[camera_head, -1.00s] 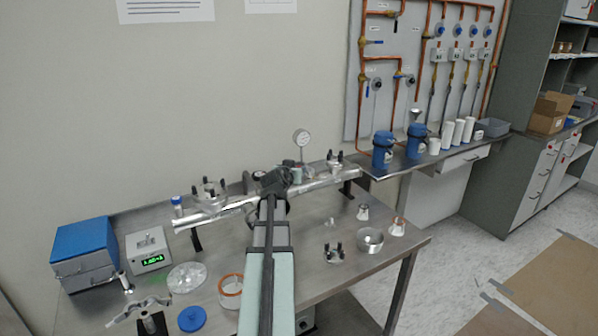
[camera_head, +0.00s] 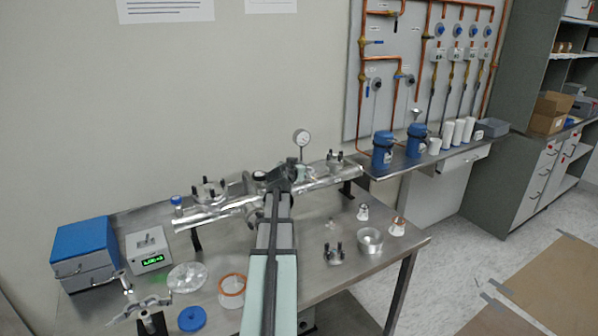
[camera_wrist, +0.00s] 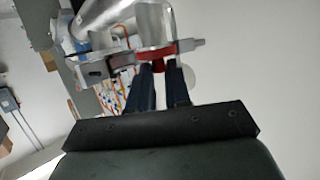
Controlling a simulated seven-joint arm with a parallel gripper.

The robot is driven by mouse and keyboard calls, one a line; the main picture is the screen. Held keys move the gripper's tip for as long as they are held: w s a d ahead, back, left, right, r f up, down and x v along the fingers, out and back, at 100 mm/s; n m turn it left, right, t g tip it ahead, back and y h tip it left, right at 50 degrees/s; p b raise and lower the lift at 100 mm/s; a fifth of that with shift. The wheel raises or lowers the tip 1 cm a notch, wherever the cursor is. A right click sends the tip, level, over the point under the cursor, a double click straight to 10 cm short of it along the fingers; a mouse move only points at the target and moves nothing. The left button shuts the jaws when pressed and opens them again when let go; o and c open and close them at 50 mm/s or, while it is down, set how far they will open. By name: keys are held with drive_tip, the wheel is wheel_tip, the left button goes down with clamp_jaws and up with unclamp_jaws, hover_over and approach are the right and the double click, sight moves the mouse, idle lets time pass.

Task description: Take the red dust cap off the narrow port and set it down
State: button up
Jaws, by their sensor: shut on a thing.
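The red dust cap (camera_wrist: 157,54) shows in the wrist view as a red disc across the end of a pale metallic port (camera_wrist: 154,22). My gripper (camera_wrist: 160,70) has its two dark fingers on either side of a small red part of the cap and is shut on it. The cap appears to be against the port's end; I cannot tell whether there is a gap. In the head view, my gripper (camera_head: 279,180) is over the silver pipe (camera_head: 325,178), and my arm hides the cap and the port.
A round gauge (camera_head: 302,139) stands just behind my gripper. A clamp flange (camera_head: 209,192) sits on the pipe's left part. The steel bench (camera_head: 300,240) holds a clear disc (camera_head: 187,277), a blue disc (camera_head: 192,318) and a metal cup (camera_head: 369,240). Bare bench shows between them.

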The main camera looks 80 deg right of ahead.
clamp_jaws()
wheel_tip(320, 180, up, 13)
idle(1.3)
idle(0.3)
drive_tip(key=shift+r, duration=0.1)
